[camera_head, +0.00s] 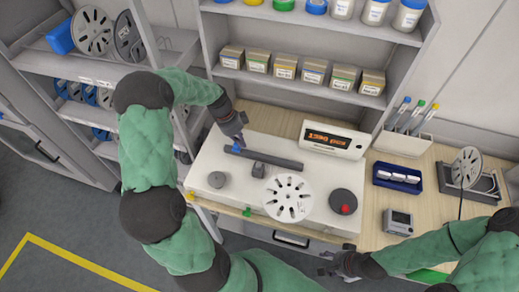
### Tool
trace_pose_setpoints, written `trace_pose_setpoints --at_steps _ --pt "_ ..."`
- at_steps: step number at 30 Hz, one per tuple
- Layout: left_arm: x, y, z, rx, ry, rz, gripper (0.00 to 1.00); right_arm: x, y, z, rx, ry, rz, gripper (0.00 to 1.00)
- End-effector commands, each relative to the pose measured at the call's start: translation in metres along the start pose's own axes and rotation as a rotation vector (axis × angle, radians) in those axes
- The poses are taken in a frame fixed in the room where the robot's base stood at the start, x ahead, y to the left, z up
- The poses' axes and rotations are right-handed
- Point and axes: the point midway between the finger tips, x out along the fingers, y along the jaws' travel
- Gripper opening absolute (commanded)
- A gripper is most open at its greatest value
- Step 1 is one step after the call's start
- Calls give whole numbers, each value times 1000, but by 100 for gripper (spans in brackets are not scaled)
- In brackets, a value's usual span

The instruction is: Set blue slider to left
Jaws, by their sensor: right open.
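The blue slider (236,148) is a small blue piece near the left end of a dark bar-shaped track (275,160) on the white panel (215,160). My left gripper (239,139) points down right at the blue slider, touching it or very close. Its fingers are too small and dark to show whether they are open or shut, and they partly hide the slider. My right gripper (328,266) is open and empty at the front edge of the bench, below the panel and away from the slider.
The panel also carries a grey knob (216,179), a dark block (258,169), a white holed disc (288,197), a dark dial with a red button (345,203) and a display box (333,140). Shelves with small boxes (285,66) stand behind. A blue tray (398,178) sits right.

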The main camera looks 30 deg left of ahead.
Motion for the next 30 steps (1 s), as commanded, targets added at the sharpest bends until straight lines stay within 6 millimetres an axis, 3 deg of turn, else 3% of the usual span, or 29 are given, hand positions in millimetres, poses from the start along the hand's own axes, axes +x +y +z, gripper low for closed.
trace_pose_setpoints --at_steps 6,20,26,30 --pt "-8 0 23 -2 0 -1 0 8 3 0 0 0 0 56" --pt "-11 -1 28 0 -3 -3 0 9 3 0 0 0 0 56" --pt "-8 -4 19 2 -3 -3 0 10 4 -1 0 0 0 56" --pt "1 -11 -2 5 0 0 0 14 5 -1 0 0 0 56"
